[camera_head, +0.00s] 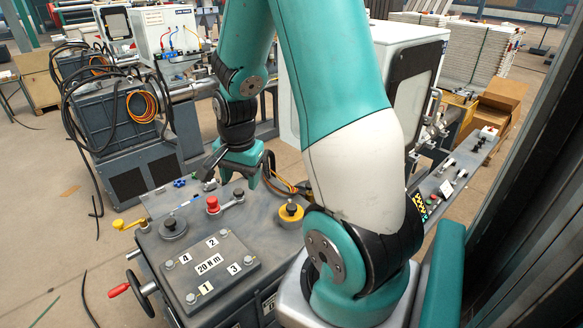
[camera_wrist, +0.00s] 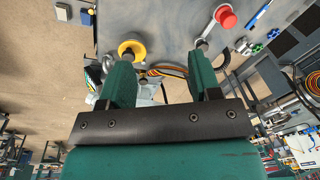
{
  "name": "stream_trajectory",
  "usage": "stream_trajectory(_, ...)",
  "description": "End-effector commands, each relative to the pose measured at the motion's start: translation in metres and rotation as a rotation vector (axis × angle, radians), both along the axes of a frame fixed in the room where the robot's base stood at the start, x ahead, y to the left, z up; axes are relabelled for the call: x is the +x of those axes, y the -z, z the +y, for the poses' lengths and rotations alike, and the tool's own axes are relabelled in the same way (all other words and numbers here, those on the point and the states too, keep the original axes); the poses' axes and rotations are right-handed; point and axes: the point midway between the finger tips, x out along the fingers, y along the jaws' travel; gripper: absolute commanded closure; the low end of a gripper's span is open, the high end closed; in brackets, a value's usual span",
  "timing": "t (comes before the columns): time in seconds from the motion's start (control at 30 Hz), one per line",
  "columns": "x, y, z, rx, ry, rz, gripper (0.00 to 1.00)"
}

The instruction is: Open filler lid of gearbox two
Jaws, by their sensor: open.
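A grey gearbox housing (camera_head: 255,240) stands below my arm, and its top also shows in the wrist view (camera_wrist: 170,25). A yellow round cap with a dark centre (camera_head: 290,212) sits on its right side; in the wrist view the cap (camera_wrist: 131,46) is just beyond my left finger. I cannot tell for certain that this cap is the filler lid. A red knob on a lever (camera_head: 213,204) stands to its left and also shows in the wrist view (camera_wrist: 227,18). My gripper (camera_head: 238,178) is above the housing's back edge, its fingers (camera_wrist: 163,58) apart and empty.
A raised plate (camera_head: 208,264) with numbered bolts and a grey round cap (camera_head: 173,227) take up the front of the top. A yellow valve handle (camera_head: 130,225) and a red-handled wheel (camera_head: 140,290) stick out left. Orange hose (camera_head: 284,184) lies behind.

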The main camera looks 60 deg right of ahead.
Motion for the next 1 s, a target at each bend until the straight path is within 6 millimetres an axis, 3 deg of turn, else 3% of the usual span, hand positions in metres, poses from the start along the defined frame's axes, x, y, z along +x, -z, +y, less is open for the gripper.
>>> stream_trajectory(0.03, -0.005, 0.013, -0.023, 0.02, 0.185, 0.014, 0.43)
stream_trajectory(0.2, -0.027, 0.051, -0.087, 0.075, 0.804, 0.041, 0.43)
stream_trajectory(0.3, -0.041, 0.068, -0.113, 0.094, 1.078, 0.051, 0.43)
stream_trajectory(0.4, -0.051, 0.078, -0.127, 0.103, 1.241, 0.056, 0.43)
stream_trajectory(0.67, -0.056, 0.098, -0.133, 0.108, 1.32, 0.058, 0.43)
stream_trajectory(1.0, -0.055, 0.14, -0.133, 0.108, 1.317, 0.058, 0.43)
